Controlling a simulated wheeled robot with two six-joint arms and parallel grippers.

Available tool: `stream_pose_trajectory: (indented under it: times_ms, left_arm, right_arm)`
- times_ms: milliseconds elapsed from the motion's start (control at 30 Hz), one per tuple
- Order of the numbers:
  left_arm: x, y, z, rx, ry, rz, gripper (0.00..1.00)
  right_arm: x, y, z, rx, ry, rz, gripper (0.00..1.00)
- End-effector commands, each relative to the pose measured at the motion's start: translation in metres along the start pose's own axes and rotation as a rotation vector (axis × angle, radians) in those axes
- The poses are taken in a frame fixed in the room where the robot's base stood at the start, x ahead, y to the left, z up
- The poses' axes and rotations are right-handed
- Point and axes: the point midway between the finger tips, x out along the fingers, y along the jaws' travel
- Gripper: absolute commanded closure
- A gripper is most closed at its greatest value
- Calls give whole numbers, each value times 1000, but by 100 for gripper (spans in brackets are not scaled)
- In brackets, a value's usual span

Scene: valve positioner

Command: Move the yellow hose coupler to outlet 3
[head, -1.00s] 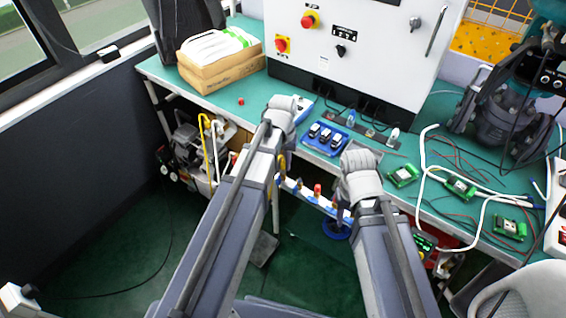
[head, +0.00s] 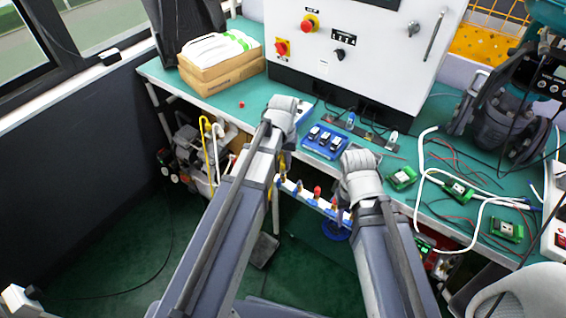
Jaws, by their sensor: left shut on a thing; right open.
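A pale bar with a row of outlets (head: 300,192) runs along the bench's front edge, below the top. A red cap (head: 317,191) and small yellowish fittings stand on it. My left gripper (head: 281,166) points down at the bar's left end, mostly hidden behind my own forearm. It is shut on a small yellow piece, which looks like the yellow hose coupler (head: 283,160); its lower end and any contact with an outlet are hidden. My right gripper (head: 343,212) is open at the bar's right end, largely hidden by its wrist. The outlet numbers cannot be read.
A blue tray (head: 325,142) with dark parts sits on the green bench (head: 225,107) between my wrists. Green circuit boards (head: 402,178) and a white cable (head: 424,160) lie to the right. A yellow hose (head: 204,150) hangs at the left. The control cabinet (head: 365,65) stands behind.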

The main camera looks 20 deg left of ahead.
Motion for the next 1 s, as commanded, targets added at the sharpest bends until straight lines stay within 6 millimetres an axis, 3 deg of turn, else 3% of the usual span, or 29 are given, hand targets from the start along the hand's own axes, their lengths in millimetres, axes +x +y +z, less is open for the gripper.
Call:
stream_pose_trajectory:
  times_ms: [1000]
  left_arm:
    - [-14,0,0,0,0,0,100]
  right_arm:
    - [-14,1,1,0,0,0,52]
